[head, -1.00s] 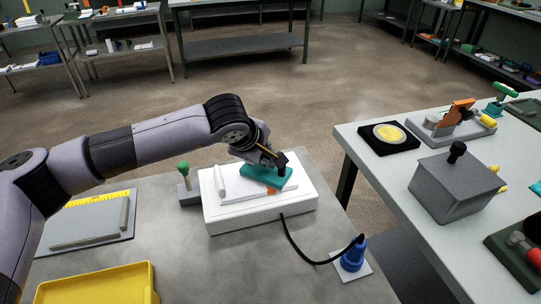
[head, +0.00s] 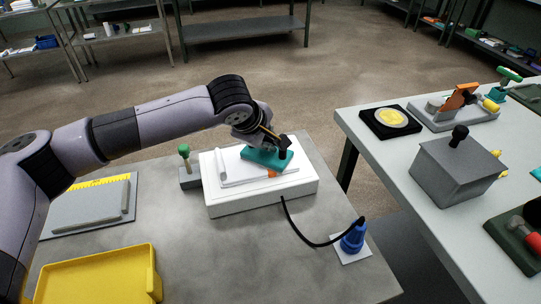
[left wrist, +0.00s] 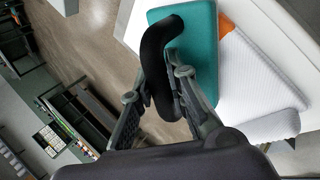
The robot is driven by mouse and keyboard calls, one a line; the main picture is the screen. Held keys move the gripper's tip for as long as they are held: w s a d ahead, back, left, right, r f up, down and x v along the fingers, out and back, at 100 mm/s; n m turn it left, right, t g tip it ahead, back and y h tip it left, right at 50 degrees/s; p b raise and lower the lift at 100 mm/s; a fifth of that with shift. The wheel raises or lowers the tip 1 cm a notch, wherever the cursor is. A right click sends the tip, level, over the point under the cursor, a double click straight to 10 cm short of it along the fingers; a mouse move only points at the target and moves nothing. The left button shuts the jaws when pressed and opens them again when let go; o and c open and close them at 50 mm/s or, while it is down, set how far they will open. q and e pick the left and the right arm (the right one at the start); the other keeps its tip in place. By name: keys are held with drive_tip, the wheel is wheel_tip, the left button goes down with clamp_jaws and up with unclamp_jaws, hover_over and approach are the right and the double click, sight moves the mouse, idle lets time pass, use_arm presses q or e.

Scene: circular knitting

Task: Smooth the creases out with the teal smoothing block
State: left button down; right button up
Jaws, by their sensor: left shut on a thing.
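The teal smoothing block (head: 262,158) is over the far part of a white cloth (head: 240,180) on a white box-like board (head: 262,202). It also shows in the left wrist view (left wrist: 203,45), flat beside the ribbed white cloth (left wrist: 255,85). My left gripper (head: 274,143) is shut on the block's black upright handle (left wrist: 158,45). I cannot tell whether the block presses on the cloth. A small orange tab (head: 273,174) shows at the block's near edge. Creases are too small to make out. My right gripper is not in view.
A green-knobbed grey block (head: 188,175) stands left of the board. A yellow tray (head: 98,278) lies at the front left.

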use_arm(q)
drive_tip(key=c, duration=1.8)
unclamp_jaws()
drive_tip(key=shift+c, duration=0.2)
drive_tip(key=shift+r, duration=0.45)
drive_tip(key=shift+c, duration=0.3)
clamp_jaws()
drive_tip(key=shift+b, duration=0.3)
